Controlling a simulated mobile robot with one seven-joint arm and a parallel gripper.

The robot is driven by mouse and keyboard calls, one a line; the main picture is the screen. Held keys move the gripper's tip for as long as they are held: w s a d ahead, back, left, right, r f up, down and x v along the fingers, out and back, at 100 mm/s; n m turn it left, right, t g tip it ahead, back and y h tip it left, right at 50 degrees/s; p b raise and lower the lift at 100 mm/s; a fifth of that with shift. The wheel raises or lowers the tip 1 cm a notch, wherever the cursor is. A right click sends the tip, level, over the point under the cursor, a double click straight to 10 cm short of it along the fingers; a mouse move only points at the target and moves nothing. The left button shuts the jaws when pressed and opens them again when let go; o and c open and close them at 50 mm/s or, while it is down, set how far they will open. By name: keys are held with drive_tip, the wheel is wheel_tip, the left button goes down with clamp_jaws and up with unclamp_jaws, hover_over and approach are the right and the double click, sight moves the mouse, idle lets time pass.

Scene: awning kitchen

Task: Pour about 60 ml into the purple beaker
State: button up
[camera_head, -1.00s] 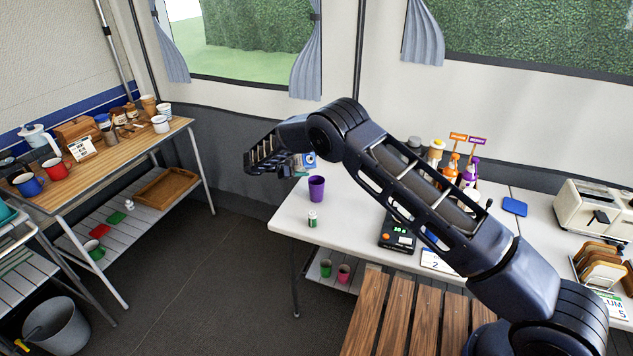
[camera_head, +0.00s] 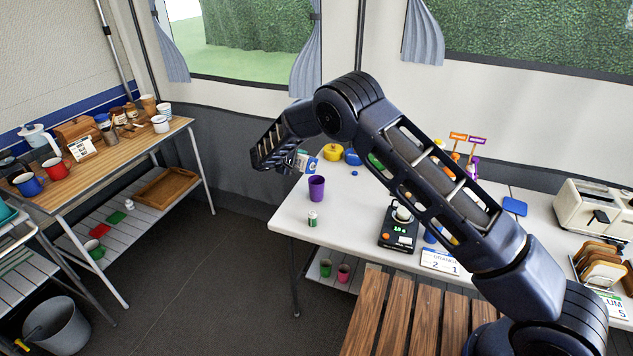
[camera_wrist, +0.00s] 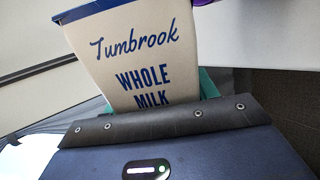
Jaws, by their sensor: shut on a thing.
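My gripper (camera_head: 292,160) is shut on a milk carton (camera_head: 306,162), partly hidden behind my wrist in the head view. The carton is cream and blue and looks tilted. In the wrist view the carton (camera_wrist: 135,55) reads "Tumbrook Whole Milk", with a teal piece (camera_wrist: 208,86) at its side. The purple beaker (camera_head: 316,189) stands upright on the white table, just below and slightly right of the carton in the head view. A sliver of purple (camera_wrist: 203,2) shows at the wrist view's top edge. No stream of milk is visible. The beaker's contents cannot be made out.
A small can (camera_head: 312,220) stands near the table's left edge. A black scale (camera_head: 398,228) with a lit display carries a light-coloured cup. A yellow pot (camera_head: 333,152) and a blue item (camera_head: 353,157) stand behind the beaker. A toaster (camera_head: 597,213) is at the right.

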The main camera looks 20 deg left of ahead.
drive_tip(key=shift+r+m+y, duration=0.3)
drive_tip(key=shift+r, duration=0.05)
drive_tip(key=shift+d+r+m+t+y, duration=0.1)
drive_tip(key=shift+r+m+t+y, duration=0.3)
drive_tip(key=shift+r+m+y, duration=0.3)
idle(0.4)
drive_tip(key=shift+w+a+r, duration=0.15)
drive_tip(key=shift+a+r, duration=0.2)
drive_tip(key=shift+a, duration=0.25)
idle(0.5)
drive_tip(key=shift+r+y+p, duration=0.2)
drive_tip(key=shift+y+p, duration=0.1)
drive_tip(key=shift+p, duration=0.05)
idle(0.4)
drive_tip(key=shift+d+m, duration=0.1)
drive_tip(key=shift+m, duration=0.3)
idle(0.5)
